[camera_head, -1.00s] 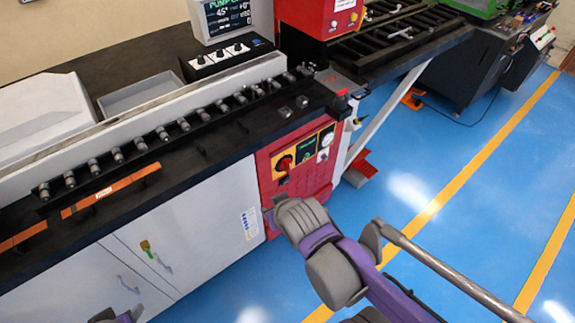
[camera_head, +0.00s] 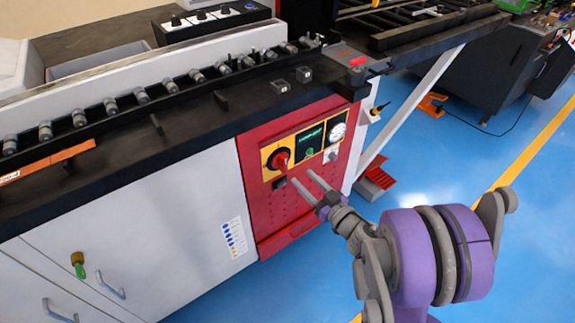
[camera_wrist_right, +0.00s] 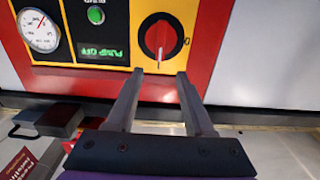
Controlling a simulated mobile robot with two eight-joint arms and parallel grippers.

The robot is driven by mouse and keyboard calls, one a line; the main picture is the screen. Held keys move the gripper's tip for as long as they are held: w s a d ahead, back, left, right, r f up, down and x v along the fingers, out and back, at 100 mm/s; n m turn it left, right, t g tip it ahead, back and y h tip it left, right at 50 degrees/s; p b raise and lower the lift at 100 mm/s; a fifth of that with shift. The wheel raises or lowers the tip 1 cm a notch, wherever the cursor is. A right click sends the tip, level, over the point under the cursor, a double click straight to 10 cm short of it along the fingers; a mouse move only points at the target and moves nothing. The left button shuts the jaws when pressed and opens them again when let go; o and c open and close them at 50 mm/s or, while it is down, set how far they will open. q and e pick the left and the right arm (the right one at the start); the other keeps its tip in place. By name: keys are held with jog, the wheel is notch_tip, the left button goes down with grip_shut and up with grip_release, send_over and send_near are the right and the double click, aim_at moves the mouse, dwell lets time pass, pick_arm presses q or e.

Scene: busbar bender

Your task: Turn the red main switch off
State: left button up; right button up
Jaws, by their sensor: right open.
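The red main switch (camera_head: 280,159) is a round red knob on a yellow plate on the red front panel of the machine. In the right wrist view the switch (camera_wrist_right: 159,37) shows a dark round base, with its light mark pointing toward the gripper. My right gripper (camera_head: 304,181) is open and empty, its two fingers pointing at the panel just below and right of the switch. In the wrist view the right gripper's fingertips (camera_wrist_right: 161,74) lie just short of the knob, one on each side, apart from it. My left gripper is not in view.
A green-lit button (camera_head: 310,140) and a gauge (camera_head: 337,132) sit right of the switch. The black machine bed (camera_head: 210,105) overhangs above the panel. A red pedal (camera_head: 376,180) stands on the floor to the right. The blue floor (camera_head: 455,160) is open there.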

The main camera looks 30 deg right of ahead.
aim_at(286, 160)
jog(key=w, duration=0.8)
jog(key=shift+w+a, duration=0.35)
grip_shut()
